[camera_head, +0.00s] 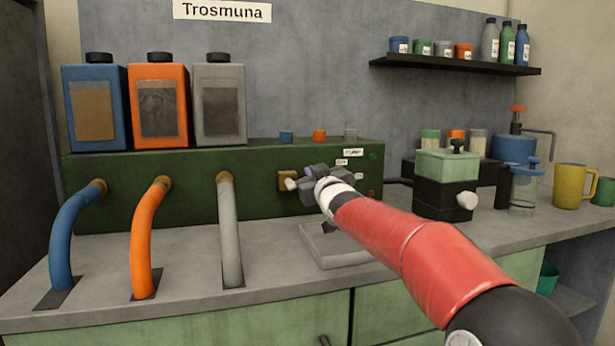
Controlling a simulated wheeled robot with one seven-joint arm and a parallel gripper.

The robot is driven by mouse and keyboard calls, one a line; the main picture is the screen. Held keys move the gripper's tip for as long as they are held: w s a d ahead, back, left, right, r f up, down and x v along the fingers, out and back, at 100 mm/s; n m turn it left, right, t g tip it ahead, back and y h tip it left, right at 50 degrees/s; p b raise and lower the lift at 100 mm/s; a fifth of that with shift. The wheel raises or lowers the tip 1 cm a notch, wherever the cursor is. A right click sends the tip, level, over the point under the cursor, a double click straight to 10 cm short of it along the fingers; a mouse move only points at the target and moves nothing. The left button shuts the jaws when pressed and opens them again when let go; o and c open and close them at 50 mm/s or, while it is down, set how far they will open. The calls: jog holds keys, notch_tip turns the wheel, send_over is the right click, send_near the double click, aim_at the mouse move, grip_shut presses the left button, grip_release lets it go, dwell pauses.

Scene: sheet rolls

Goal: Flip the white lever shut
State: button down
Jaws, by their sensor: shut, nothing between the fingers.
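A small white lever (291,184) sits on a square brass-coloured fitting (284,178) on the front of the long green box (200,205). My gripper (303,185) is shut and empty, right at the lever's right side. It hides part of the lever and the panel behind it. I cannot tell whether the gripper touches the lever, or whether the lever is open or shut.
Blue (62,238), orange (148,240) and grey (230,235) hoses run down to the counter on the left. A grey tray (330,248) lies below my gripper. A green and black device (446,185) with a white knob (466,200) stands right of my arm.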

jog(key=shift+w+d+f+m+h+b, duration=0.15)
jog(key=shift+f+m+b, duration=0.2)
jog(key=shift+m, duration=0.3)
jog(key=shift+s+d+f+m+h+b, duration=0.1)
jog(key=shift+f+m+b, duration=0.2)
jog(key=shift+m, duration=0.4)
jog(key=shift+w+d+f+m+h+b, duration=0.1)
jog(key=shift+d+f+m+b, duration=0.1)
jog(key=shift+m+b, duration=0.35)
